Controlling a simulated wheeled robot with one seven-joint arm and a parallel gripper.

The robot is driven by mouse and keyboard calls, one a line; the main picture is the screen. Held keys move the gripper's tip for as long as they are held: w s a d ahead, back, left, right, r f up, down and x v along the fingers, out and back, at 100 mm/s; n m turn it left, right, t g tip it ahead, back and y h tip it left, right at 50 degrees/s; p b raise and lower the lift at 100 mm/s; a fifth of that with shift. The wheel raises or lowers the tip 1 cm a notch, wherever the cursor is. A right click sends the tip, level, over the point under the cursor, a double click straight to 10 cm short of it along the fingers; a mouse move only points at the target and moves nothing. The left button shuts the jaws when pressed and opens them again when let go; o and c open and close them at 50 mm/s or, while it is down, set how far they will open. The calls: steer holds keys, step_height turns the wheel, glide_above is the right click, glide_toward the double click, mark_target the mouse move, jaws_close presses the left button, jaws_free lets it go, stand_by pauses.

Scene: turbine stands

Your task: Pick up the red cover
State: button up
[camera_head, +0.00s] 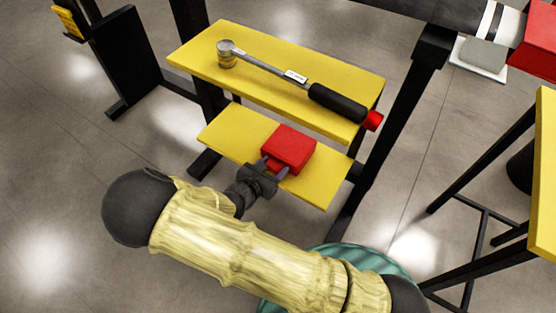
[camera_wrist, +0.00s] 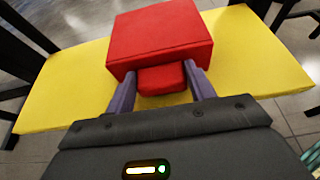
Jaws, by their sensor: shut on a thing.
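The red cover (camera_head: 289,148) is a boxy red block with a smaller tab on its near side. It is at the lower yellow shelf (camera_head: 225,130), toward the right part. In the wrist view the red cover (camera_wrist: 160,38) is straight ahead, over the yellow shelf (camera_wrist: 60,90). My gripper (camera_head: 275,170) reaches in from the front. Its two purple-grey fingers, seen in the wrist view (camera_wrist: 160,82), are shut on the cover's small tab, one on each side. I cannot tell whether the cover touches the shelf; its underside is hidden.
An upper yellow shelf (camera_head: 270,88) holds a long wrench-like tool (camera_head: 290,76) with a black handle and red end. Black stand legs (camera_head: 395,110) frame both shelves. Another yellow table (camera_head: 545,180) stands at right. The lower shelf's left part is bare.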

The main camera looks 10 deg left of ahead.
step_height(320, 180, up, 10)
steer(key=p, duration=0.4)
stand_by(0.3)
